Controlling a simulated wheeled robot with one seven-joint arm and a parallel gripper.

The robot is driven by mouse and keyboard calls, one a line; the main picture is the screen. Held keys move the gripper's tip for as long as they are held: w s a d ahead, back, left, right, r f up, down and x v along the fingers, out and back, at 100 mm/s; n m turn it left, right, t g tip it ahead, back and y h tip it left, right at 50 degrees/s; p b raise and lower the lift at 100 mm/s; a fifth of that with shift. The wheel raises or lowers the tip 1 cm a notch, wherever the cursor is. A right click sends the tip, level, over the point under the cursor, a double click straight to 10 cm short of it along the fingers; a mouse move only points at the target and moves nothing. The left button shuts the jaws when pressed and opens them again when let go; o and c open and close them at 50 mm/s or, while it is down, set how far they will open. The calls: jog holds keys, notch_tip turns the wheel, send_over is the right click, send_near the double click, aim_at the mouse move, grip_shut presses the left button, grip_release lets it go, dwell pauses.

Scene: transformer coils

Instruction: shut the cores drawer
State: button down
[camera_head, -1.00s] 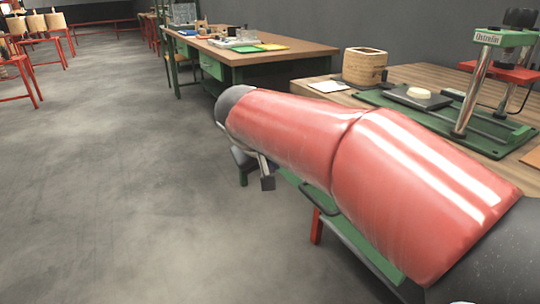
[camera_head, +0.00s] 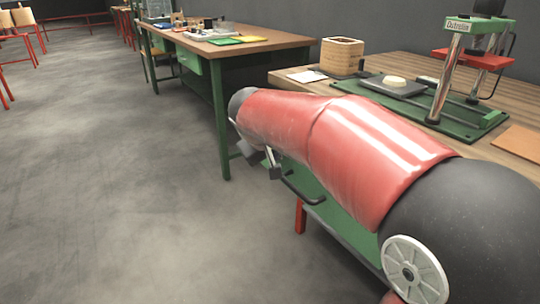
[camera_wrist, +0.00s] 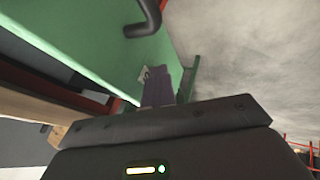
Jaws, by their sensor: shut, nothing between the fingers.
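A green drawer front (camera_head: 341,217) with a dark bar handle (camera_head: 305,193) shows below the near wooden bench, partly behind my red arm. No label is readable on it, and how far out it stands cannot be told. In the wrist view, a green panel (camera_wrist: 85,35) fills the upper left, with the dark handle (camera_wrist: 150,18) at the top. My gripper (camera_head: 273,168) is near the handle's far end in the head view. In the wrist view, its fingers (camera_wrist: 158,88) are shut and empty, close to the green panel; whether they touch it is unclear.
The near bench (camera_head: 400,67) carries a wooden box (camera_head: 342,56), a grey plate (camera_head: 394,87) and a green-framed press (camera_head: 452,65). A second bench (camera_head: 237,45) with a green drawer (camera_head: 188,60) stands behind. The grey floor (camera_head: 110,200) at left is clear.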

jog(key=w+d+p, duration=0.1)
jog(key=w+d, duration=0.1)
jog(key=d, duration=0.1)
jog(key=w+d+p, duration=0.1)
jog(key=w+d, duration=0.2)
jog(key=d, duration=0.1)
jog(key=w+d+p, duration=0.1)
jog(key=w+d, duration=0.1)
jog(key=d, duration=0.2)
jog(key=shift+w+d+r, duration=0.1)
jog(key=shift+w+d, duration=0.05)
jog(key=shift+w, duration=0.15)
jog(key=shift+w+d, duration=0.3)
jog(key=shift+d, duration=0.15)
jog(key=shift+a, duration=0.1)
